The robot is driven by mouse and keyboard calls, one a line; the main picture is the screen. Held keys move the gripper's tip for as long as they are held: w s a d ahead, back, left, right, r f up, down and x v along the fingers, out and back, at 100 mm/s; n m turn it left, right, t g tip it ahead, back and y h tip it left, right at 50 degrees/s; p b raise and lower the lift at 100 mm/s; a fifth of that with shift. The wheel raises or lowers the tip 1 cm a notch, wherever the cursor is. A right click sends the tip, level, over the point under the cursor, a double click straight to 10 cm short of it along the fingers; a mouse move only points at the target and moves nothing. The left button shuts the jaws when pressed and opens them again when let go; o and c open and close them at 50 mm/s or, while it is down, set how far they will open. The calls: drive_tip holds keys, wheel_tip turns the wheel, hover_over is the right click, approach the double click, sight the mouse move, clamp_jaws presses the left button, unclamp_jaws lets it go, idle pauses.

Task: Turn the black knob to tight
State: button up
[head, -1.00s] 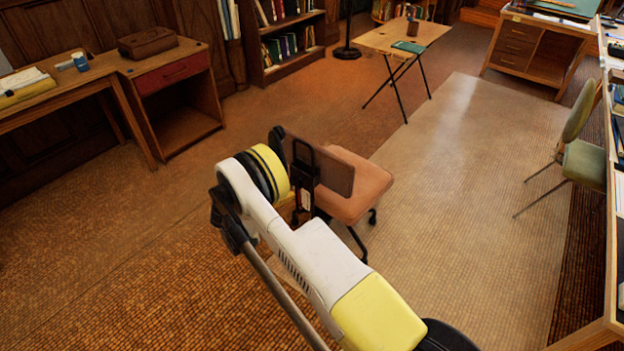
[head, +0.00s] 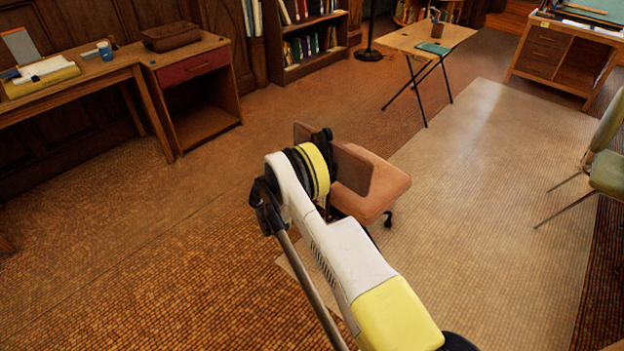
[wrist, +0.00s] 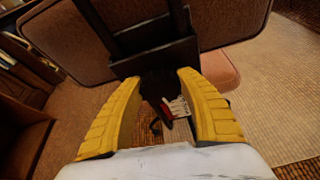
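The salmon office chair (head: 370,190) stands on the floor behind the end of my arm in the head view. Its back (wrist: 225,18) fills the top of the wrist view, with a black bracket (wrist: 152,57) on it. A dark, shadowed part (wrist: 158,84), possibly the black knob, shows below the bracket; its shape and marks are unclear. My gripper (wrist: 160,76) has its yellow fingers apart, one on each side of this dark part. I cannot tell whether they touch it. My arm hides the bracket and knob in the head view.
A red-and-white tag (wrist: 177,108) shows between the fingers. A desk with a red drawer (head: 195,68) stands at the left and a folding table (head: 405,38) at the back. A green chair (head: 607,165) is at the right edge. The floor at the lower left is clear.

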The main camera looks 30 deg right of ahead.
drive_tip(key=c, duration=0.4)
drive_tip(key=shift+m+t, duration=0.5)
drive_tip(key=o, duration=1.2)
drive_tip(key=v, duration=1.2)
drive_tip(key=shift+r, duration=0.15)
